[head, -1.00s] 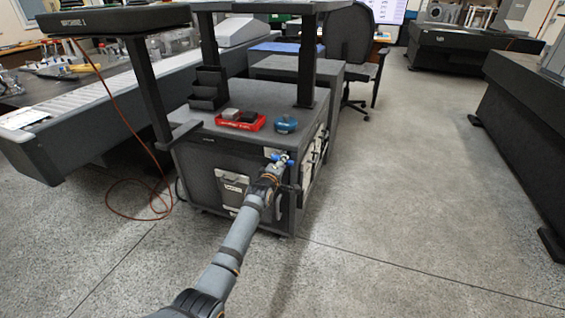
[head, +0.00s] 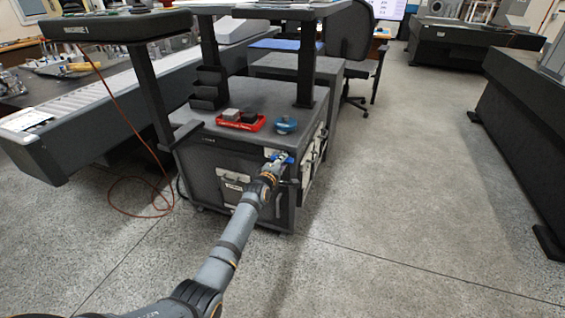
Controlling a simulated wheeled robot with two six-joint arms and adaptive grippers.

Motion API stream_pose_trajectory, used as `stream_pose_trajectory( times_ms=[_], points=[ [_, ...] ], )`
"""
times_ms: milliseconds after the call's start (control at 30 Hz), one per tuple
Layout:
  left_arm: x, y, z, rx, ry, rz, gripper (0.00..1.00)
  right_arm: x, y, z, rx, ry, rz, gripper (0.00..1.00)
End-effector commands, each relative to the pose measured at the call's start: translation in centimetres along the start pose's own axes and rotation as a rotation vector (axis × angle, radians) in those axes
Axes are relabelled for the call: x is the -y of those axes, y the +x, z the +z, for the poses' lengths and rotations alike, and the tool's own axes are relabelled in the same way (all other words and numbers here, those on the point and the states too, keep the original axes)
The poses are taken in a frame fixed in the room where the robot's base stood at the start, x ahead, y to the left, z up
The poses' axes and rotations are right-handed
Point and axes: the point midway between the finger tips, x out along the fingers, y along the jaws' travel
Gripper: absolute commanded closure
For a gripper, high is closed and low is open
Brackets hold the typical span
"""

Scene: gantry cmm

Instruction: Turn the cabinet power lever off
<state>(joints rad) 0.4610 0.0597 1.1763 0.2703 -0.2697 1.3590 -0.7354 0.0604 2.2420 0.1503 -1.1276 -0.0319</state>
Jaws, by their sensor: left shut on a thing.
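The grey cabinet (head: 205,160) stands in the middle of the view, with a pale plate (head: 270,152) at the upper right of its front face. My left gripper (head: 284,157), with blue fingertips, is at this plate and shut on the cabinet power lever. The lever itself is hidden behind the fingers, so its angle cannot be told. My left arm reaches up from the bottom left to the cabinet. My right gripper is not in view.
A red tray (head: 262,124) with small blocks and a blue round object (head: 286,125) sit on the cabinet top. A reddish cable (head: 122,205) loops on the floor at the left. An office chair (head: 352,50) stands behind. The floor at the right is clear.

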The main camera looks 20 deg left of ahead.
Motion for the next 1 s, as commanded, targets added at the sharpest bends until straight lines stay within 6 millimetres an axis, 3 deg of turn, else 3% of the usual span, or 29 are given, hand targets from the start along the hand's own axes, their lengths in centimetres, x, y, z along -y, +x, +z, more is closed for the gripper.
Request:
stream_pose_trajectory(
  times_ms=[467,500,633,1000],
  points=[
    [0.10,-0.02,-0.06,0.001,-0.009,-0.002,1.00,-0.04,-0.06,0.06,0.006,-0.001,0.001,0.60],
    [0.10,-0.02,-0.06,0.001,-0.009,-0.002,0.74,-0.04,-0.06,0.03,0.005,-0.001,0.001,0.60],
    [0.07,-0.01,-0.04,0.001,-0.008,-0.002,0.57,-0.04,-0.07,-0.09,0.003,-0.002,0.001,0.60],
    [-0.01,-0.30,0.00,0.001,-0.006,0.000,0.54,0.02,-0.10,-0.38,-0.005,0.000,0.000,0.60]
  ],
)
